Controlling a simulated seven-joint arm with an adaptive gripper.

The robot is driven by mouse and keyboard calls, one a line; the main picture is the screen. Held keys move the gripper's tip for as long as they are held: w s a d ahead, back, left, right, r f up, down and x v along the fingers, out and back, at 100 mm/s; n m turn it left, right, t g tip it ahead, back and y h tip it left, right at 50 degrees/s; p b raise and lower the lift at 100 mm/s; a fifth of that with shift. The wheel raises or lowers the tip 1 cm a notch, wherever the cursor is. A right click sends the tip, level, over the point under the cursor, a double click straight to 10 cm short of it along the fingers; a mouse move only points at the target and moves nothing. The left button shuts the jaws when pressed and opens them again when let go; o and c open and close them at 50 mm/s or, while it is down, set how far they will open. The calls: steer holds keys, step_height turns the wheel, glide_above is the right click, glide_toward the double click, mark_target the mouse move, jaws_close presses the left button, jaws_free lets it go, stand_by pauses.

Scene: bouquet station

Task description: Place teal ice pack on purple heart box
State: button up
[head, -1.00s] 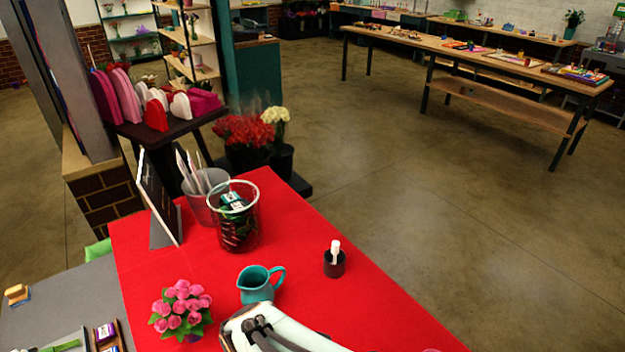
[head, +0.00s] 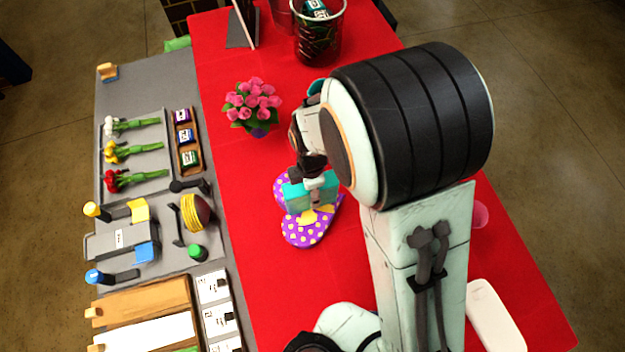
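The teal ice pack (head: 297,198) is at my gripper (head: 318,183), over the purple heart box (head: 303,233). My gripper points down, with its fingers closed around the pack's upper part. The heart box has pale dots and a yellow ribbon and lies flat on the red table. The pack covers part of the box's upper half. I cannot tell whether the pack touches the lid or hangs just above it. My arm hides the far side of the gripper.
Pink flowers in a pot (head: 254,105) stand behind the box. A wire bin (head: 319,35) stands at the back. A grey bench (head: 130,90) at left holds flower stems, small boxes and tools. A white object (head: 495,315) lies at the lower right. Red cloth left of the box is clear.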

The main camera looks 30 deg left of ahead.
steer(key=o, duration=0.4)
steer(key=shift+r, duration=0.1)
step_height(320, 180, up, 12)
steer(key=shift+f, duration=0.15)
steer(key=shift+r, duration=0.2)
steer(key=shift+d+r, duration=0.15)
steer(key=shift+d, duration=0.1)
steer(key=d+r+m, duration=0.4)
steer(key=d+m, duration=0.7)
steer(key=d, duration=0.1)
steer(key=s+d+m, duration=0.3)
steer(key=m, duration=0.2)
steer(key=s+d+m, duration=0.3)
steer(key=m, duration=0.2)
steer(key=s+d+m, duration=0.3)
steer(key=m, duration=0.1)
steer(key=shift+m+y, duration=0.4)
